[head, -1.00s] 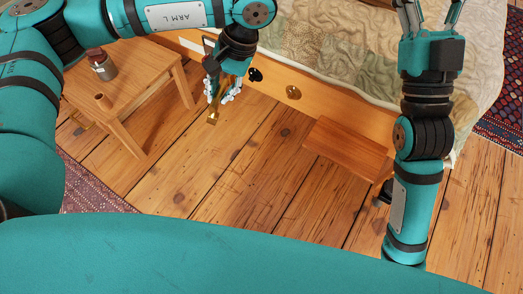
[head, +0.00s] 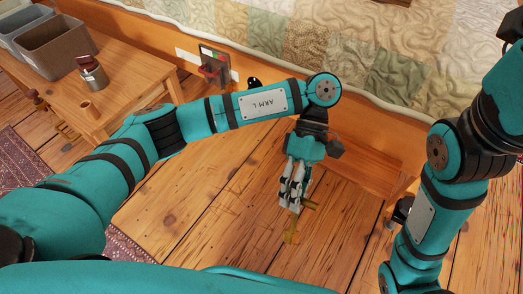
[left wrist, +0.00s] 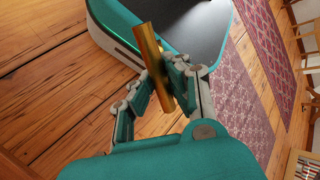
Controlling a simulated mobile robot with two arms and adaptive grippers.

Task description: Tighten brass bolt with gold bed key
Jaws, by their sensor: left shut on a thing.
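My left gripper (head: 293,200) is shut on the gold bed key (head: 292,232) and holds it over the floorboards in front of the bed. In the left wrist view the key (left wrist: 150,55) is a gold bar pinched between the fingers (left wrist: 170,85); its far end is free. The round brass bolt on the wooden bed rail cannot be seen now; my left arm crosses in front of that part of the rail. A black knob (head: 253,83) shows on the rail just above the arm.
A low wooden step (head: 375,155) stands by the bed, close behind my left gripper. A wooden table (head: 125,85) at left carries grey bins (head: 55,48) and a jar (head: 92,73). A small panel with a red part (head: 212,68) is by the rail. Floor in front is clear.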

